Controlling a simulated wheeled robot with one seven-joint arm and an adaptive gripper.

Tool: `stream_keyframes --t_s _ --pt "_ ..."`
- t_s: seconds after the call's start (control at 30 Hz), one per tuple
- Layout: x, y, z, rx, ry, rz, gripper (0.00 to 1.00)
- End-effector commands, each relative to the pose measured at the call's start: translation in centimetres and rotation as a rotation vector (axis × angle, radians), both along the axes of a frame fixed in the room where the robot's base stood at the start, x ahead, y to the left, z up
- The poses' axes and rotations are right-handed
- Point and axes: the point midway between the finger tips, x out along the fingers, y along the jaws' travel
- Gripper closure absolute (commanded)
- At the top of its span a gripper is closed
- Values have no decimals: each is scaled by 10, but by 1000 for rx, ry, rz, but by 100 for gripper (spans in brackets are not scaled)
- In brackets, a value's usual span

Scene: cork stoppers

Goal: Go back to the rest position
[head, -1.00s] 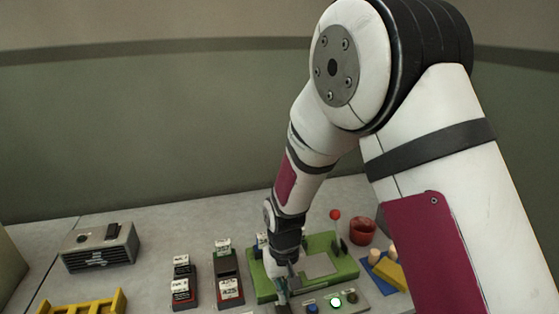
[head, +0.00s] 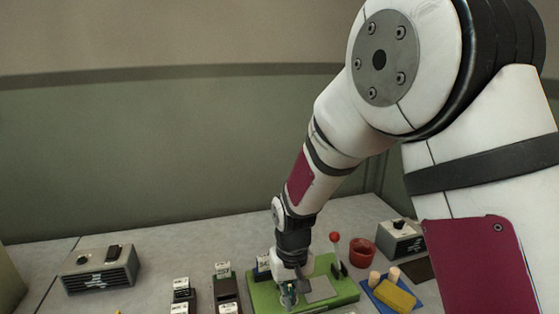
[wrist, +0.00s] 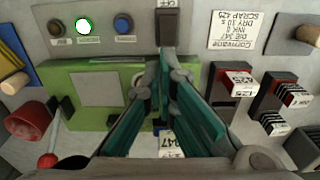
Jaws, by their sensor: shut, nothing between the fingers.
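My gripper (head: 290,288) is low over the left part of the green board (head: 347,290) in the head view. In the wrist view its teal fingers (wrist: 163,75) are shut with nothing between them. They point toward a dark switch (wrist: 167,25) on the grey control panel. I cannot tell whether the tips touch anything. The board also shows in the wrist view (wrist: 58,100), partly hidden by the fingers. The panel has a brown button (wrist: 56,30), a lit button (wrist: 83,27) and a blue button (wrist: 123,24).
A red-balled lever (head: 335,238), red cup (head: 362,251), grey box (head: 400,238) and blue mat (head: 372,293) with a yellow block and corks are at right. Labelled dark holders (head: 226,288) and a grey machine (head: 98,270) are at left. Space above the table's left is clear.

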Motion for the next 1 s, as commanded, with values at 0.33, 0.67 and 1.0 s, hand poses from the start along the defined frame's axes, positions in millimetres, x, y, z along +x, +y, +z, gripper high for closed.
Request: stream_keyframes --t_s 0.33,0.67,1.0 --pt "-32 -65 130 52 -144 -87 100" --pt "-100 -121 213 70 -285 -165 100" --pt "-179 -159 250 61 -420 -237 100"
